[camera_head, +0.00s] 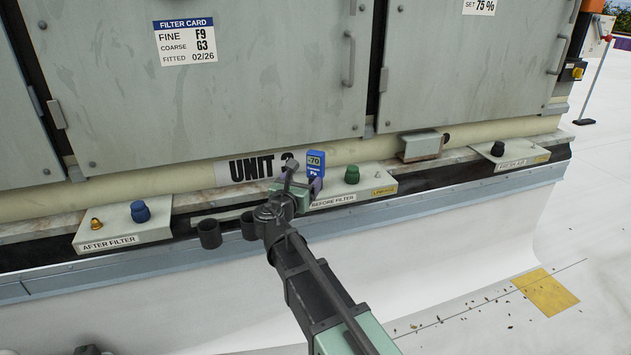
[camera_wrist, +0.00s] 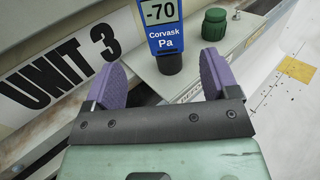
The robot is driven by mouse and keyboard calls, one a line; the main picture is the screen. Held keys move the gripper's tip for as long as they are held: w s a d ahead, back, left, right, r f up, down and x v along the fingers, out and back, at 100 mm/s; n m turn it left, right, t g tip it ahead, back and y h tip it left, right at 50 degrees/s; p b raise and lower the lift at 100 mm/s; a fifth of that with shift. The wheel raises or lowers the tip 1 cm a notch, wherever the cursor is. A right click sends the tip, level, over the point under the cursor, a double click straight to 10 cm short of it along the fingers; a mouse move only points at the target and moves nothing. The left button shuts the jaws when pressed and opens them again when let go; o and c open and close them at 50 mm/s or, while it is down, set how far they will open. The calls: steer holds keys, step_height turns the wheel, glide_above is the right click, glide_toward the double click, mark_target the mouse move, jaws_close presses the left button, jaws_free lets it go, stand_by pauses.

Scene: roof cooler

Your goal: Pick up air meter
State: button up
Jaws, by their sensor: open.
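The air meter (camera_head: 316,162) is a small blue device reading -70 Pa, standing upright at the BEFORE FILTER plate (camera_head: 345,193) below the unit's doors. In the wrist view the blue air meter (camera_wrist: 164,28) shows its -70 display and the word Corvask, with a dark round base under it. My gripper (camera_head: 302,187) is close in front of the meter in the head view. In the wrist view my gripper (camera_wrist: 162,82) is open, its two purple pads apart on either side of the meter's dark base. I see no contact between pads and meter.
A green cap (camera_head: 352,174) stands just right of the meter; it also shows in the wrist view (camera_wrist: 214,24). The AFTER FILTER plate (camera_head: 125,233) with a blue cap (camera_head: 140,211) is at left. A FRESH AIR plate (camera_head: 512,157) is at right. The cabinet wall rises behind.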

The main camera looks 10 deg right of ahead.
mark_target(314, 166)
steer(key=x, duration=1.1)
steer(key=shift+s+d+r, duration=0.1)
steer(key=shift+s+d, duration=0.05)
steer(key=c, duration=1.2)
steer(key=shift+s+r+p, duration=0.25)
steer(key=shift+r+p, duration=0.3)
steer(key=shift+p, duration=0.1)
steer(key=shift+c, duration=0.2)
step_height(314, 166, up, 6)
steer(key=p, duration=0.6)
steer(key=shift+r, duration=0.2)
steer(key=s+d, duration=0.2)
steer(key=s, duration=1.7)
steer(key=shift+s+d+f, duration=0.2)
steer(key=shift+f, duration=0.05)
